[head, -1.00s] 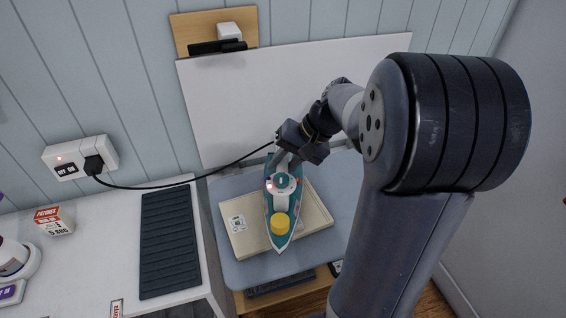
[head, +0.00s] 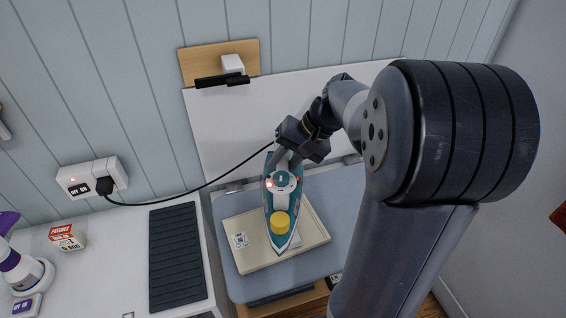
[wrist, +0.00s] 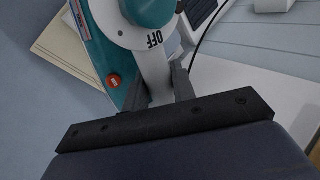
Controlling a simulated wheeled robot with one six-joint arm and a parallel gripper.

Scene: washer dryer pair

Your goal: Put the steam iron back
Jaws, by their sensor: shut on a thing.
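The steam iron (head: 282,205) is teal and white with a yellow cap, a dial and a lit red light. In the head view it is over a cream tray (head: 314,234) on the blue-grey ironing board (head: 345,200); I cannot tell whether it touches the tray. Its black cord runs left to a wall socket (head: 92,178). My gripper (head: 287,154) is shut on the rear of the iron. In the wrist view the fingers (wrist: 160,88) close on a white part of the iron (wrist: 154,62), by a dial marked OFF and an orange-red button.
A white counter at left holds a dark ribbed mat (head: 176,258), a small red and white box (head: 67,237) and a purple and white bottle (head: 22,268). A wooden wall plate with a dark bar (head: 222,81) is above the white panel (head: 300,95).

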